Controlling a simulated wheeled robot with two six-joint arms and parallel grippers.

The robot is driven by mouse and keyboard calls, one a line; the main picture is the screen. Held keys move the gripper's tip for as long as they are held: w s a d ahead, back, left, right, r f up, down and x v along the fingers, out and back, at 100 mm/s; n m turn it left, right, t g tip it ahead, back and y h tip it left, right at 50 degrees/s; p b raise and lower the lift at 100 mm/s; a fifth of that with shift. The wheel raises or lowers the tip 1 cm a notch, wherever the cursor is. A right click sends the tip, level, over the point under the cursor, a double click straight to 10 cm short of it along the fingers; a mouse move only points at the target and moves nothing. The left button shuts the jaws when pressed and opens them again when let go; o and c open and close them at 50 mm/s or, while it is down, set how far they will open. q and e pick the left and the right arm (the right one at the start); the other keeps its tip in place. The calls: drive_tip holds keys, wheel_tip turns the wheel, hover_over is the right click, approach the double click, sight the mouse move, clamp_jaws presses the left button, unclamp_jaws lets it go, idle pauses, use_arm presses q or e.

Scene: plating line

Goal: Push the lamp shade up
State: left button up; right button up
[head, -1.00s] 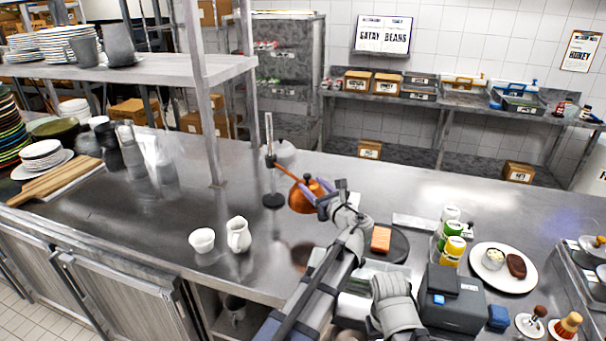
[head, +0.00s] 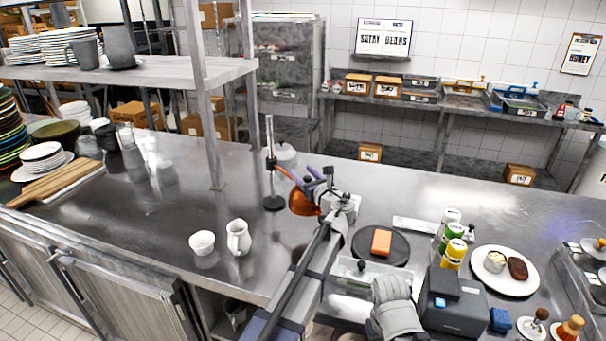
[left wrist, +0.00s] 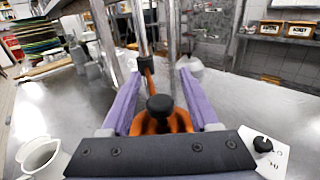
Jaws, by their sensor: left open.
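I cannot tell whether the fingers touch the shade. The shade's lower part is hidden in the wrist view. My right gripper is not seen.
A white jug (head: 238,238) and white cup (head: 202,242) stand left of my arm. A dark round plate (head: 397,250) with an orange block is to the right. A shelf post (head: 213,150) rises left of the lamp. The counter between post and jug is clear.

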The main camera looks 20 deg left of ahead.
use_arm(q)
drive_tip(key=shift+c, duration=0.2)
clamp_jaws()
idle(0.3)
idle(1.0)
